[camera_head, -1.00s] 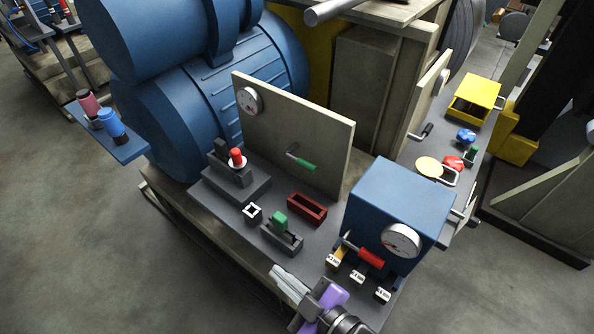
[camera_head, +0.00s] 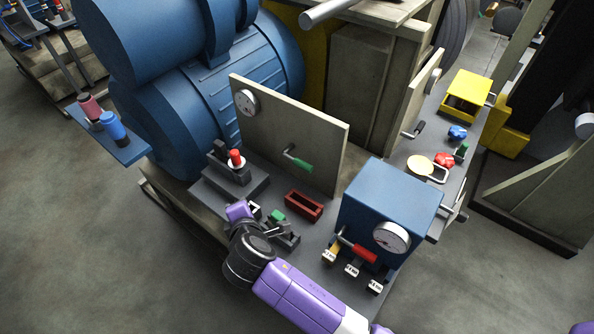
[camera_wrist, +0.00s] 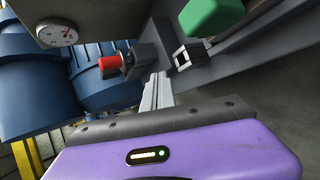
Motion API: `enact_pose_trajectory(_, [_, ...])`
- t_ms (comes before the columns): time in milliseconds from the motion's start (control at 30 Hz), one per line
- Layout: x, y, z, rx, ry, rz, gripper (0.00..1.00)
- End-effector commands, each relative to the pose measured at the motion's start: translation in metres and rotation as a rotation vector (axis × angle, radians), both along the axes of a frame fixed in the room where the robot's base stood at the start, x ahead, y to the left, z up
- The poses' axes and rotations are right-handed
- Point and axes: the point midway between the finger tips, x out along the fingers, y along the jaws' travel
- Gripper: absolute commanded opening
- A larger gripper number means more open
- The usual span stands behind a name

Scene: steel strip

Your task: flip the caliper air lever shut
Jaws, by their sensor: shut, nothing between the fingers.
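My gripper (camera_head: 284,229) is over the near-left part of the grey bench, beside the small green block (camera_head: 278,215). Its grey fingers are together and empty, as the wrist view also shows (camera_wrist: 157,82). A green-handled lever (camera_head: 299,163) sticks out from the upright beige panel (camera_head: 326,133), slanting down. A red-handled lever (camera_head: 363,252) is on the front of the blue box (camera_head: 393,198), below its gauge (camera_head: 391,238). My gripper touches neither lever.
A dark red open tray (camera_head: 304,206) lies between the panel and my gripper. A red knob (camera_head: 236,157) stands on a grey block behind; it shows in the wrist view (camera_wrist: 110,66). A white-rimmed square socket (camera_wrist: 183,56) is near my fingers. Labelled tabs (camera_head: 352,270) line the box's front.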

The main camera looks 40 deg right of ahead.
Motion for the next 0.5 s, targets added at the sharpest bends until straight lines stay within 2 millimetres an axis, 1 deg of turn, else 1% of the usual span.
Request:
enact_pose_trajectory(33, [0.009, -0.007, 0.009, -0.072, 0.044, -0.005, 0.00])
enact_pose_trajectory(100, [0.014, -0.018, 0.016, -0.178, 0.125, -0.015, 0.00])
enact_pose_trajectory(233, [0.016, -0.040, 0.031, -0.365, 0.292, -0.039, 0.00])
enact_pose_trajectory(367, [0.008, -0.060, 0.045, -0.522, 0.477, -0.065, 0.00])
enact_pose_trajectory(500, [-0.010, -0.075, 0.054, -0.638, 0.664, -0.081, 0.00])
